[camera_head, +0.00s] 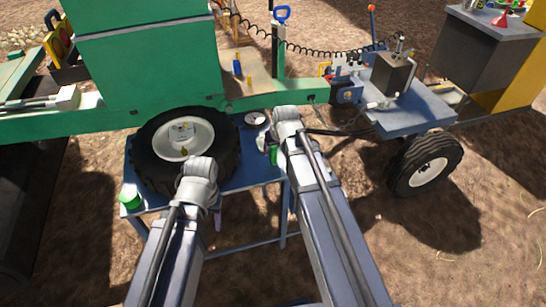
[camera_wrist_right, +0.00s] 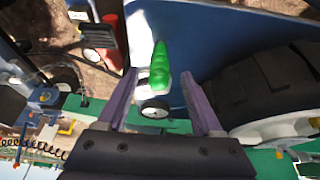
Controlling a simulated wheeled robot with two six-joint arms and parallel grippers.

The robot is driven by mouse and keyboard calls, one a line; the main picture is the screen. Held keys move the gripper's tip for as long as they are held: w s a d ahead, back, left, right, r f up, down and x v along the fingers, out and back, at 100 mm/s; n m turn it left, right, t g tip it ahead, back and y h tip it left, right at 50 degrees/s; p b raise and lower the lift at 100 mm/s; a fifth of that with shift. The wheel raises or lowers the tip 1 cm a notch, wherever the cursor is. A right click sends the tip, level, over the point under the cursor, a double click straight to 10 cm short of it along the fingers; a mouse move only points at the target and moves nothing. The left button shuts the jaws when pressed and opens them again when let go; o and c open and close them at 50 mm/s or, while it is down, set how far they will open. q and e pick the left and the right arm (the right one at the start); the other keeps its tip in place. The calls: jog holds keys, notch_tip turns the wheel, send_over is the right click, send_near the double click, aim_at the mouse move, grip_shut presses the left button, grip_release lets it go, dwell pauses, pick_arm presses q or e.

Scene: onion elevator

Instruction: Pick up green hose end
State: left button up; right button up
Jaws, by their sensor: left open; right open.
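A green, lumpy hose end (camera_wrist_right: 160,67) lies over the blue table in the right wrist view, between the spread purple fingers of my right gripper (camera_wrist_right: 158,76). It is not clamped, and I cannot tell its exact depth. In the head view a bit of green (camera_head: 273,156) shows beside my right wrist, probably the same piece; the right fingers are mostly hidden there. My left gripper (camera_head: 217,215) is mostly hidden below its wrist, in front of the table, with one purple finger showing. It looks empty.
A large black tyre (camera_head: 144,147) with a white hub rests at the blue table (camera_head: 264,172). A round white-rimmed item (camera_head: 255,119) lies behind. A trailer wheel (camera_head: 424,164) is at right.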

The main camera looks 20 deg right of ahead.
aim_at(274, 151)
jog(key=shift+b+x, duration=2.3)
jog(key=shift+x, duration=0.45)
jog(key=shift+w+r, duration=0.1)
jog(key=shift+r, duration=0.05)
grip_shut()
